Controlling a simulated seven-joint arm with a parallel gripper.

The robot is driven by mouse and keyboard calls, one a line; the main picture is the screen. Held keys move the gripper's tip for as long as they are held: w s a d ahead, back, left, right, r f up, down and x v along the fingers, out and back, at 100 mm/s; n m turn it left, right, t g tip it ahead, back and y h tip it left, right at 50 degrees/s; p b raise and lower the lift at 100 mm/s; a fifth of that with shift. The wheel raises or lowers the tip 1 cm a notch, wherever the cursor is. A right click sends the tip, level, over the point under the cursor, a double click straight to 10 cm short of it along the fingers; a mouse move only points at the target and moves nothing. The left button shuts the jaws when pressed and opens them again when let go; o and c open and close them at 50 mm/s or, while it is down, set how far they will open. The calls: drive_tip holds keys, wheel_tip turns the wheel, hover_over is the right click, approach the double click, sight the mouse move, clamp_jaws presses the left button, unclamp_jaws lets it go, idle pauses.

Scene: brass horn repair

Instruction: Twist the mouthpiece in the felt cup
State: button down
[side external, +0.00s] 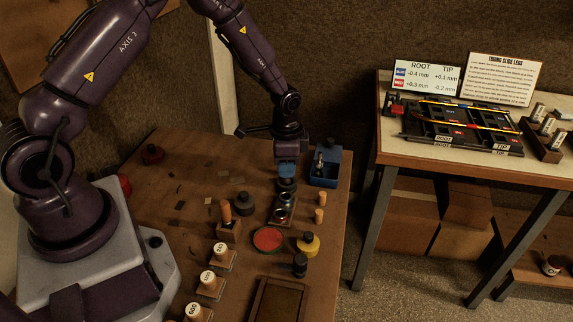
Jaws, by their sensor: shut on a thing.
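My gripper (287,178) points straight down at the right part of the brown bench. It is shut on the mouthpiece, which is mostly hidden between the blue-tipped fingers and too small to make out. Right under the fingers is a dark round cup (287,186), which looks like the felt cup, at the far end of a narrow block. Two more round openings with reddish rims (281,212) are in the block nearer the camera. I cannot tell how deep the mouthpiece sits in the cup.

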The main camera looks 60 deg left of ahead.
drive_tip(key=n, duration=0.3)
drive_tip(key=shift+n, duration=0.3)
drive_tip(key=n, duration=0.3)
drive_tip(key=shift+n, duration=0.3)
drive_tip(key=shift+n, duration=0.4)
drive_tip(key=n, duration=0.3)
drive_tip(key=n, duration=0.4)
